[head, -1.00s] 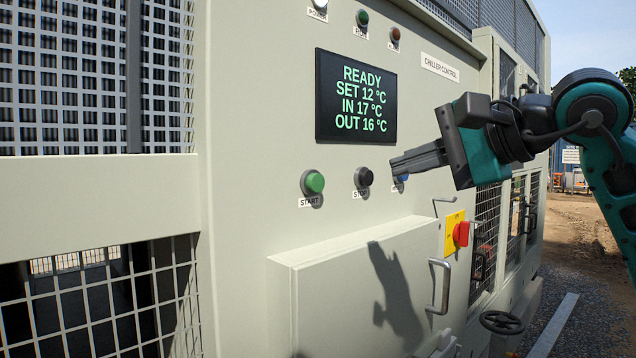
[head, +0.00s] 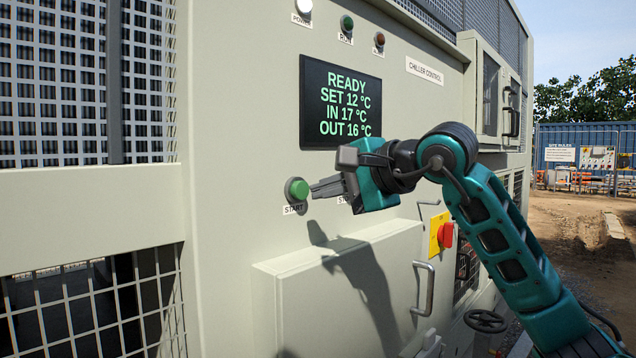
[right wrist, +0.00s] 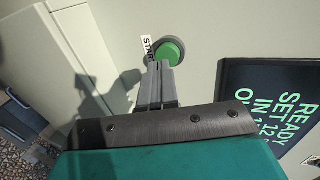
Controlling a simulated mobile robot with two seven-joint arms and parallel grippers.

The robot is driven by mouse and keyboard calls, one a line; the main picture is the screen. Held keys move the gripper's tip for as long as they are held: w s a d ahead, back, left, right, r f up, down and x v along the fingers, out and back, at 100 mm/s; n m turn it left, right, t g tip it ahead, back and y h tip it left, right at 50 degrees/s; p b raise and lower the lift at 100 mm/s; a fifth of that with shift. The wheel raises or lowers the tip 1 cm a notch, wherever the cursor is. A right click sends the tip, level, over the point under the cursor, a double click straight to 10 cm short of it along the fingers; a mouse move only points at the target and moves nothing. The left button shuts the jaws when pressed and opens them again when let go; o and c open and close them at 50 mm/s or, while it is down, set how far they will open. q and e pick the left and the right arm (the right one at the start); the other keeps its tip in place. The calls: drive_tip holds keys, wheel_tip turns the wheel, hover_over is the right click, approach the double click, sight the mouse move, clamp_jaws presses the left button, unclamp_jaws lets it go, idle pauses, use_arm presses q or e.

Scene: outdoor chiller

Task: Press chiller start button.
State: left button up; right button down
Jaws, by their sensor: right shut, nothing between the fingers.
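The green START button (head: 298,189) sits on the beige chiller panel, with its START label (head: 294,210) below it. My right gripper (head: 314,190) is shut and empty, its fingertips just right of the button in the head view. In the right wrist view the fingertips (right wrist: 159,66) overlap the lower edge of the green button (right wrist: 167,51). I cannot tell whether they touch it. The display (head: 341,103) above reads READY, SET 12 °C, IN 17 °C, OUT 16 °C. The black stop button is hidden behind my right gripper. My left gripper is not in view.
A box cover (head: 335,290) juts out below the buttons. A red rotary switch on a yellow plate (head: 440,234) and a metal handle (head: 423,288) are to the right. POWER (head: 304,6), green (head: 346,23) and red (head: 379,39) lamps sit above the display.

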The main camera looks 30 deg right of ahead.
drive_tip(key=shift+w+a, duration=0.3)
drive_tip(key=shift+w, duration=0.65)
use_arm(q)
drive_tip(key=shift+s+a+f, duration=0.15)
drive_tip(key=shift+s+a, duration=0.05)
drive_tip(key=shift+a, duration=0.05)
